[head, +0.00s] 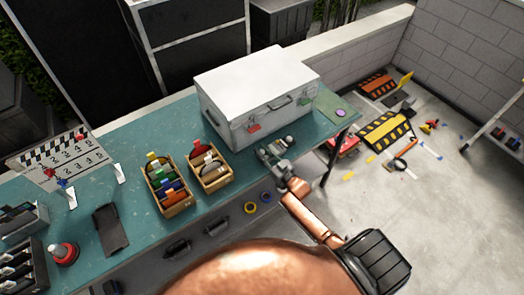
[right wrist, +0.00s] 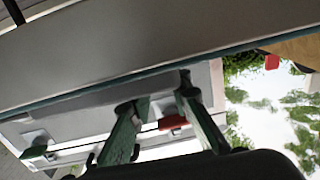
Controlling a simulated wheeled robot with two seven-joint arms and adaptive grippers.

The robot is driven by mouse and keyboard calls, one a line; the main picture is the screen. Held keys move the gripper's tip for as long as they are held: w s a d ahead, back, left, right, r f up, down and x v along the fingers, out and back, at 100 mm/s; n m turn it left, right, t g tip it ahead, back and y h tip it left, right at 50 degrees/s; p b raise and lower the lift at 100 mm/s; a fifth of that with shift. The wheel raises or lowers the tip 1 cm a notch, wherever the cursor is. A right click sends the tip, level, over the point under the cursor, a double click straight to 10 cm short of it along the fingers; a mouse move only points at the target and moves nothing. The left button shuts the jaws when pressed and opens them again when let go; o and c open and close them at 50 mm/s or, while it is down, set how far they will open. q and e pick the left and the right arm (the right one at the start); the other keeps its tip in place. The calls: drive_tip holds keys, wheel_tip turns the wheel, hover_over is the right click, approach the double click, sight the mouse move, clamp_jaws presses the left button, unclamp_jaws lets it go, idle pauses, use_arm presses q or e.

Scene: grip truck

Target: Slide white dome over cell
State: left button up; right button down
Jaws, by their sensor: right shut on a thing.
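My right gripper (head: 272,151) is at the table's front edge, just in front of the big white case. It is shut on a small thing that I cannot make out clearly. A small pale rounded spot (head: 290,139) shows beside the fingers; it may be the white dome, but it is too small to be sure. In the right wrist view the two fingers of the right gripper (right wrist: 162,105) stand apart, and what lies between them is unclear. I cannot pick out the cell. My left gripper is not in view.
The white case (head: 258,90) with a red tag (head: 254,128) stands close behind the right gripper. Two wooden trays (head: 183,208) of colored items sit to the left. A green mat (head: 330,104) lies to the right. A dark flat pouch (head: 111,228) lies further left on the teal table (head: 138,200).

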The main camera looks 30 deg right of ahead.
sight(263, 152)
idle(0.4)
drive_tip(key=s, duration=0.1)
drive_tip(key=s+p, duration=0.1)
drive_tip(key=s, duration=0.1)
drive_tip(key=shift+s+d+r+p, duration=0.1)
drive_tip(key=shift+s+d+p, duration=0.1)
drive_tip(key=shift+s+p, duration=0.1)
drive_tip(key=shift+w, duration=0.1)
drive_tip(key=c, duration=1.8)
unclamp_jaws()
drive_tip(key=shift+o, duration=0.2)
drive_tip(key=s+d, duration=0.1)
drive_tip(key=s, duration=1.1)
drive_tip(key=shift+d, duration=0.3)
